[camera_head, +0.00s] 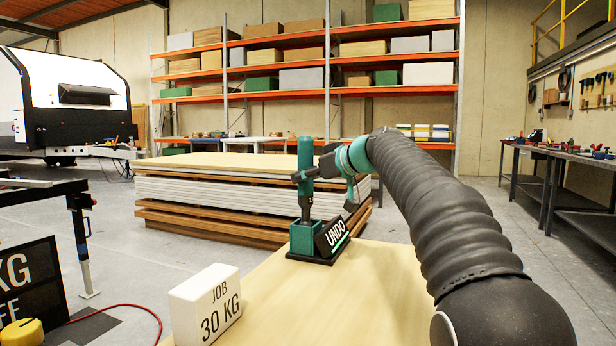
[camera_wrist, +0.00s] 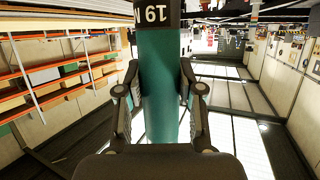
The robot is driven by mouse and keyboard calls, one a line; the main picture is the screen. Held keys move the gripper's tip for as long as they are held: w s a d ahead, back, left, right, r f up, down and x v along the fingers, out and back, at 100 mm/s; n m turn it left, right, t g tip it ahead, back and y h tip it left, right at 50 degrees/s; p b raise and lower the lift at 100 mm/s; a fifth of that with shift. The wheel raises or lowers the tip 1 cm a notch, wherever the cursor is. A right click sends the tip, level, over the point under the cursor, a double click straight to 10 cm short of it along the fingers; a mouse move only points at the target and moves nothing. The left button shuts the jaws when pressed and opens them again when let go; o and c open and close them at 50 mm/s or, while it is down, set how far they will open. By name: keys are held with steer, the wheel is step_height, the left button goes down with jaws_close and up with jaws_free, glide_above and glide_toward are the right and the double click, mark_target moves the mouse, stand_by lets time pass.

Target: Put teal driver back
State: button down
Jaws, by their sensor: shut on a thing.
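The teal driver (camera_head: 305,158) stands upright in the head view, with a dark lower end pointing down. My gripper (camera_head: 304,176) is shut around its body from the right. The driver's lower end meets the top of a teal holder (camera_head: 303,238) on a black base; I cannot tell how deep it sits in it. A black sign reading UNDO (camera_head: 333,236) leans on the holder's right side. In the wrist view the driver (camera_wrist: 158,85) runs between both fingers of my gripper (camera_wrist: 160,100), its dark band marked 19 N at the top.
The holder stands on a pale wooden bench top (camera_head: 320,300). A white block reading JOB 30 KG (camera_head: 205,305) is at the front left. Stacked boards (camera_head: 225,195) lie behind the bench. A black KG sign (camera_head: 28,285) and a yellow knob (camera_head: 22,332) are at far left.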

mark_target(311, 189)
steer(key=shift+f+b, duration=1.45)
steer(key=shift+f, duration=0.2)
steer(key=c, duration=0.8)
jaws_free()
steer(key=shift+o, duration=0.7)
steer(key=shift+f, duration=0.15)
steer(key=v, duration=1.2)
